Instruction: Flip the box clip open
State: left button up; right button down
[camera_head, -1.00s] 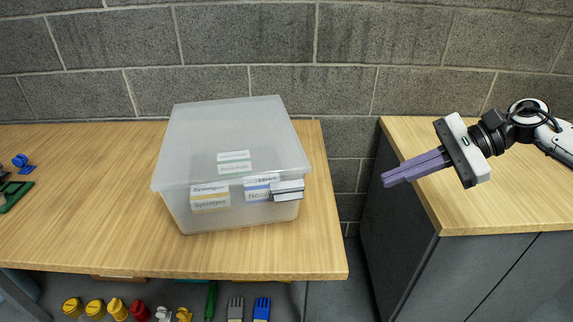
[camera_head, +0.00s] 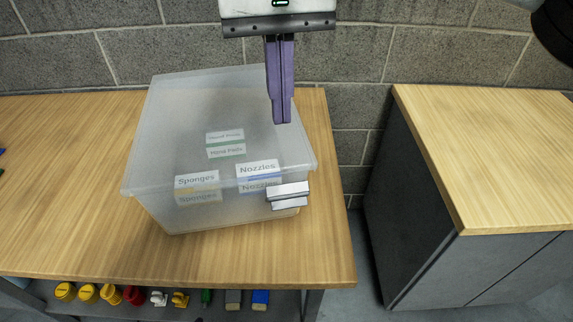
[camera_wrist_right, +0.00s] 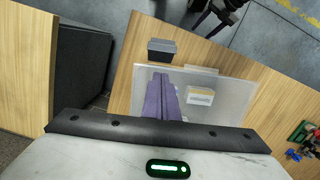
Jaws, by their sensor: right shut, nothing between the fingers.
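A translucent lidded box (camera_head: 170,140) stands on the wooden bench, with labelled cards showing through it. A grey-white clip (camera_head: 288,192) sits at the box's front right edge; its front face looks angled out from the wall. In the right wrist view the clip (camera_wrist_right: 162,48) is a dark block at the box's edge, beyond the fingertips. My right gripper (camera_head: 282,121) points down over the box's right side, its purple fingers shut and empty, behind the clip and apart from it. It also shows in the right wrist view (camera_wrist_right: 160,78).
Several coloured items lie on a shelf below (camera_head: 130,294). A block wall (camera_head: 100,60) stands behind.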

send_near(287, 201)
jog(key=w+f, duration=0.3)
jog(key=w, duration=0.1)
jog(key=shift+s+f, duration=0.5)
jog(key=shift+s, duration=0.4)
jog(key=shift+s+d+f, duration=0.15)
jog(key=shift+s+f, duration=0.45)
jog(key=shift+s, duration=0.15)
